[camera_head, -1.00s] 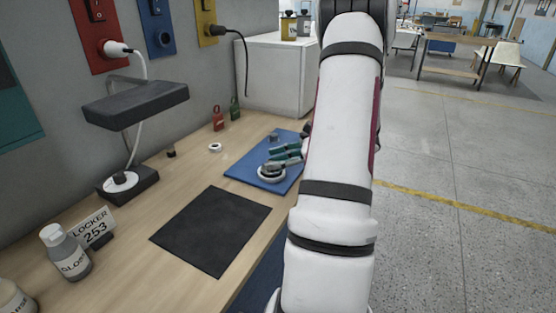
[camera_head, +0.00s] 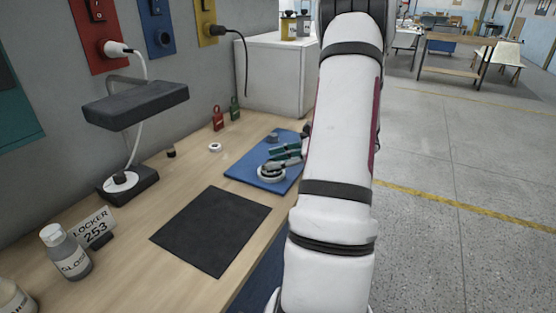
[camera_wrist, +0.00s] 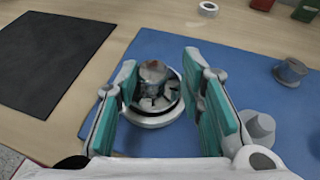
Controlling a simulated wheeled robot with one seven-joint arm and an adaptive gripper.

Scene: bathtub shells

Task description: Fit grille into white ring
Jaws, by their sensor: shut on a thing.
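The white ring (camera_wrist: 150,120) lies on the blue mat; it also shows in the head view (camera_head: 270,177). A dark slotted grille (camera_wrist: 153,96) with a metallic knob on top sits between my fingers, over the ring's opening. My gripper (camera_wrist: 160,62) has green pads on both sides of the grille and is shut on it. In the head view my gripper (camera_head: 284,156) is just above the ring. I cannot tell whether the grille is fully seated or still slightly raised in the ring.
A grey knobbed part (camera_wrist: 290,70) stands on the blue mat (camera_wrist: 255,55), right of my gripper. A black mat (camera_head: 212,230) lies nearer on the bench. A small white roll (camera_head: 215,147), red and green padlock-like items (camera_head: 218,118) and a lamp (camera_head: 135,105) are along the wall side.

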